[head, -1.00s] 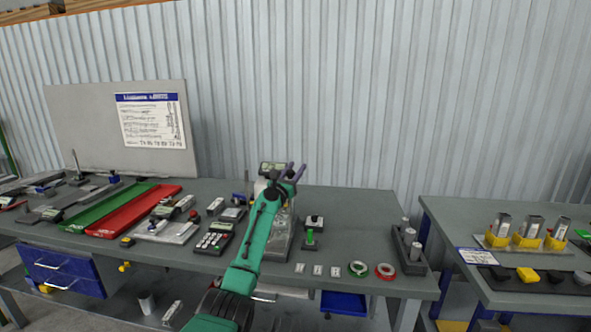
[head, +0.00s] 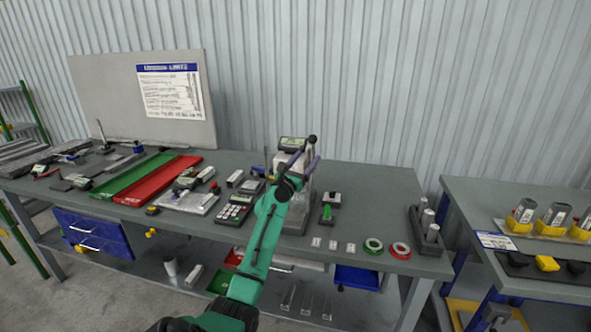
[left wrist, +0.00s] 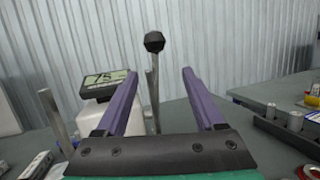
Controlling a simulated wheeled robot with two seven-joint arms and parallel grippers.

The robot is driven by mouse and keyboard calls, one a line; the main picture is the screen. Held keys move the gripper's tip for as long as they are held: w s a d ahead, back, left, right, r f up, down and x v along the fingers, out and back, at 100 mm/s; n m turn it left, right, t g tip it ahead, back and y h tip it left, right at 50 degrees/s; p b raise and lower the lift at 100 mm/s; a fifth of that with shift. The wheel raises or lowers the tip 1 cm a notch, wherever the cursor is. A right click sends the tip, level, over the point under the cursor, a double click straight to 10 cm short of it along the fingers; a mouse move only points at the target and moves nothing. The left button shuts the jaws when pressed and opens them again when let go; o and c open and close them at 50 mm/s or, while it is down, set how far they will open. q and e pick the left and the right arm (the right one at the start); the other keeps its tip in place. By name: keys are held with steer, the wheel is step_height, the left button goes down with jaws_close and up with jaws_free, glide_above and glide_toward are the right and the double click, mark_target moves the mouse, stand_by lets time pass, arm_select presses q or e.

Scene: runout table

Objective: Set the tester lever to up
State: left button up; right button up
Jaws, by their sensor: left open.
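The tester (head: 301,205) is a grey stand with a white head and small display near the middle of the bench. Its display (left wrist: 104,83) shows at left in the left wrist view. The lever (left wrist: 154,42) is a thin metal rod with a black knob. It stands nearly upright in the left wrist view, and its knob also shows in the head view (head: 312,139). My left gripper (left wrist: 161,76) is open, with its purple fingers on either side of the lever's line of sight. The knob appears above the fingertips. I cannot tell whether the fingers touch the rod. My right gripper is not in view.
A red tray (head: 160,182) and a green tray (head: 130,176) lie at left on the bench. A keypad device (head: 235,209) is left of my arm. Tape rolls (head: 400,250) and a block with cylinders (head: 427,232) are at right. The bench's back right is clear.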

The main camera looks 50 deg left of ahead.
arm_select(q)
steer(key=v, duration=0.8)
steer(key=shift+b, duration=0.45)
steer(key=shift+w, duration=0.1)
